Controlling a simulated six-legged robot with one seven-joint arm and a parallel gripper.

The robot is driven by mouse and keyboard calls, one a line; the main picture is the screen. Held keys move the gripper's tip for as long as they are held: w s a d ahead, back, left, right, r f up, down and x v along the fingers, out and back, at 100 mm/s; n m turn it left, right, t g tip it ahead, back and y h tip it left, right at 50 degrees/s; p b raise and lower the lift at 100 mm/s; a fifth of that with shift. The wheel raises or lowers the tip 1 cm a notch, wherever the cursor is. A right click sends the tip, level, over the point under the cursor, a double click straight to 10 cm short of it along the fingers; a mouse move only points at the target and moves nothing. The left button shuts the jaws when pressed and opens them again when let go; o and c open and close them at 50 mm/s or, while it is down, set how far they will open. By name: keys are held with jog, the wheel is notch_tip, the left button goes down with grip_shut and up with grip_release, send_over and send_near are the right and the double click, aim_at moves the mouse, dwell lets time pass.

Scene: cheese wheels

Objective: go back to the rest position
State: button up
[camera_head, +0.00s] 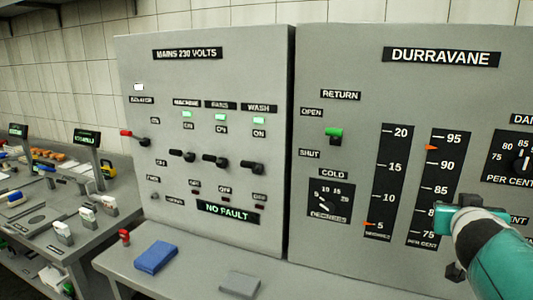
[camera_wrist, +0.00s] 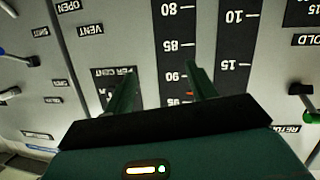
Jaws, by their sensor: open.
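My gripper (camera_head: 446,218) is at the right of the head view, in front of the DURRAVANE panel (camera_head: 350,75), by the lower part of the 75–95 percent scale (camera_head: 446,165). In the wrist view my gripper (camera_wrist: 160,75) shows two dark green fingers standing well apart, with nothing between them. The panel, upside down there, lies beyond the fingertips. I cannot tell how close they are to it. My teal and white arm hides part of the panel's lower right.
A MAINS panel (camera_head: 215,90) with switches stands left of the DURRAVANE panel. A green-topped RETURN lever (camera_head: 333,133) and a COLD dial (camera_head: 328,203) stick out. A blue block (camera_head: 155,257) and a grey block (camera_head: 239,284) lie on the ledge below. A cluttered bench (camera_head: 95,240) stands at left.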

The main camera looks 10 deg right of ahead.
jog(key=s+a+f+n+g+y, duration=0.2)
jog(key=a+f, duration=0.3)
jog(key=a, duration=0.5)
jog(key=s+a+f+n+g+y, duration=0.2)
jog(key=s+a+f+y, duration=0.2)
jog(key=a, duration=0.6)
jog(key=s+a+f+n+g+y, duration=0.2)
jog(key=a+f, duration=0.4)
jog(key=a, duration=0.4)
jog(key=shift+s+a+f+y, duration=0.15)
jog(key=shift+s+f+y, duration=0.15)
jog(key=shift+s+y, duration=0.35)
